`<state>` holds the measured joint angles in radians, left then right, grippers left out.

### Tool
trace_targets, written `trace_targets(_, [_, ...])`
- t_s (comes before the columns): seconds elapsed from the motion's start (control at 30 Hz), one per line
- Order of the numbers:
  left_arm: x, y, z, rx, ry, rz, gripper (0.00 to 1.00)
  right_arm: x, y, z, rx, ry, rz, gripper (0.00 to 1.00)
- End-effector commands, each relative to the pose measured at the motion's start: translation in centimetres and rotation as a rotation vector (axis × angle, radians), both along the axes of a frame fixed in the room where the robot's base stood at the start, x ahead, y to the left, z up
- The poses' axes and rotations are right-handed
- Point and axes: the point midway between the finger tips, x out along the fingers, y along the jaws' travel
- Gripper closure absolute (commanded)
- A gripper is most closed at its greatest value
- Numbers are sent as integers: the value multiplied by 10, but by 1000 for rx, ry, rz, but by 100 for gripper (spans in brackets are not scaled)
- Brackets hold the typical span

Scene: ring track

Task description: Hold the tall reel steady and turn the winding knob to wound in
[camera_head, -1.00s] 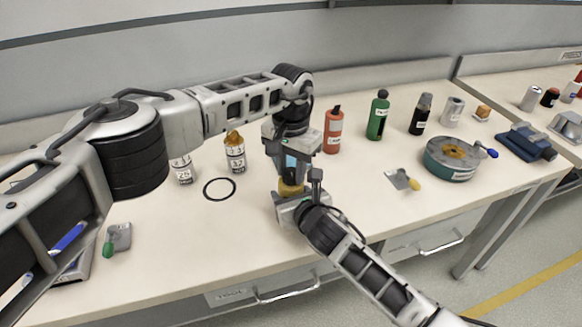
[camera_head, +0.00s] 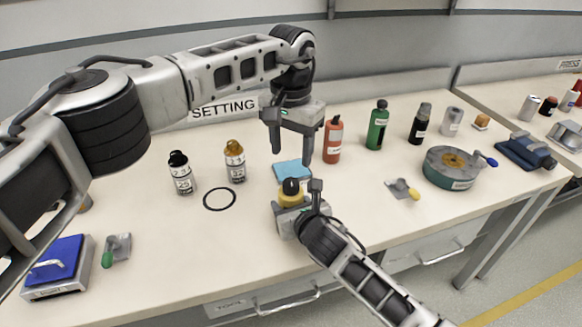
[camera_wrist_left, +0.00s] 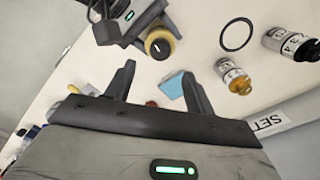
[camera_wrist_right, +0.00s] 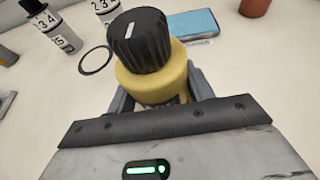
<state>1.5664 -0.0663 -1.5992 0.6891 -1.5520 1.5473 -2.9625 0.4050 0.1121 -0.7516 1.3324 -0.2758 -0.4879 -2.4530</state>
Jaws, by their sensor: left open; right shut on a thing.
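The tall reel (camera_head: 292,199) is a yellow body standing upright on the bench, with a black ribbed winding knob (camera_head: 291,186) on top. The knob (camera_wrist_right: 140,40) carries a white line mark in the right wrist view. My right gripper (camera_head: 291,203) is shut on the yellow reel body (camera_wrist_right: 155,80) from the front. My left gripper (camera_head: 292,150) is open and empty, fingers pointing down, above and behind the knob. In the left wrist view the knob (camera_wrist_left: 159,46) lies beyond the open fingers, apart from them.
A light blue block (camera_head: 292,171) lies just behind the reel. A black ring (camera_head: 219,199) and two numbered bottles (camera_head: 235,162) (camera_head: 181,174) stand left. A red bottle (camera_head: 333,140), a trowel-like tool (camera_head: 402,189) and a round green reel (camera_head: 452,167) are to the right.

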Motion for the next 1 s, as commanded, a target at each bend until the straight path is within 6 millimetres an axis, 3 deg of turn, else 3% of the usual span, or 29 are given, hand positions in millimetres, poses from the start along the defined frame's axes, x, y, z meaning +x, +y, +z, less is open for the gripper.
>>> trace_targets(0.1, [0,0,22,1,-3,0,46,-1,-1,-2,-2,4,-1,76])
trace_targets(0.23, [0,0,35,0,-1,0,46,-1,-1,-2,-2,4,-1,76])
trace_targets(0.7, [0,0,41,1,1,0,46,-1,-1,-2,-2,4,-1,76])
trace_targets(0.73, [0,0,40,1,1,0,46,-1,-1,-2,-2,4,-1,40])
trace_targets(0.8, [0,0,40,1,1,0,46,0,0,-2,-2,4,-1,23])
trace_targets(1.0, [0,0,40,1,0,0,46,0,0,-1,0,1,0,23])
